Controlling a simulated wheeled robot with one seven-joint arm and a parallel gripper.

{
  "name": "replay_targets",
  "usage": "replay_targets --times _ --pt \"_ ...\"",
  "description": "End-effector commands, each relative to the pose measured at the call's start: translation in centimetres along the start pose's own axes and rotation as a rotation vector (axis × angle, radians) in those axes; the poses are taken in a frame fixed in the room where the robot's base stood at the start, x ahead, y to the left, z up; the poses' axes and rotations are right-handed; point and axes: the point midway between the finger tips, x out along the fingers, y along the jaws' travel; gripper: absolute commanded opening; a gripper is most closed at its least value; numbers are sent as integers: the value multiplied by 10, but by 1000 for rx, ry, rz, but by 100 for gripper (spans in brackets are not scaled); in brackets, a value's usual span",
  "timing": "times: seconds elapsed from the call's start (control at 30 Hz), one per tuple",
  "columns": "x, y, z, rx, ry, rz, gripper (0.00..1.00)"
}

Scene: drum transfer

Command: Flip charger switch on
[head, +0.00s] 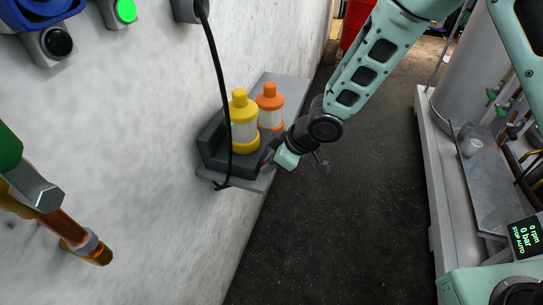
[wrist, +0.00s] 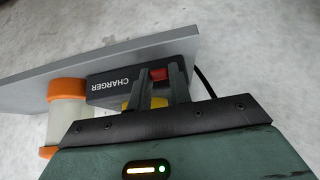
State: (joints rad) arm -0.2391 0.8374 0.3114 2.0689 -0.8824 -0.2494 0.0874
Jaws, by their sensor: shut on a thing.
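The dark grey charger (head: 212,148) sits on a wall shelf, and its CHARGER label shows upside down in the wrist view (wrist: 112,83). A red switch (wrist: 158,74) is on the charger's end. My gripper (wrist: 164,78) is at that switch, its two dark fingers one on each side of it and shut on it. In the head view my gripper (head: 268,157) reaches the charger's near right side from the right. The fingers hide part of the switch, so I cannot tell whether it is on or off.
A black cable (head: 219,70) hangs down the wall to the charger. The dark floor (head: 350,230) is clear. A tank and bench stand at right.

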Motion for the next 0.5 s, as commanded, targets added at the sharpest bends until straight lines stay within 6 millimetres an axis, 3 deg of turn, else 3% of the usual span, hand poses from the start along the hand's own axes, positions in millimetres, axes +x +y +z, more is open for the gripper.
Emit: replay_targets --times 0.43,0.47,0.5 --pt "0 0 0 0 -11 0 0" --pt "0 0 0 0 -11 0 26" --pt "0 0 0 0 -11 0 37"
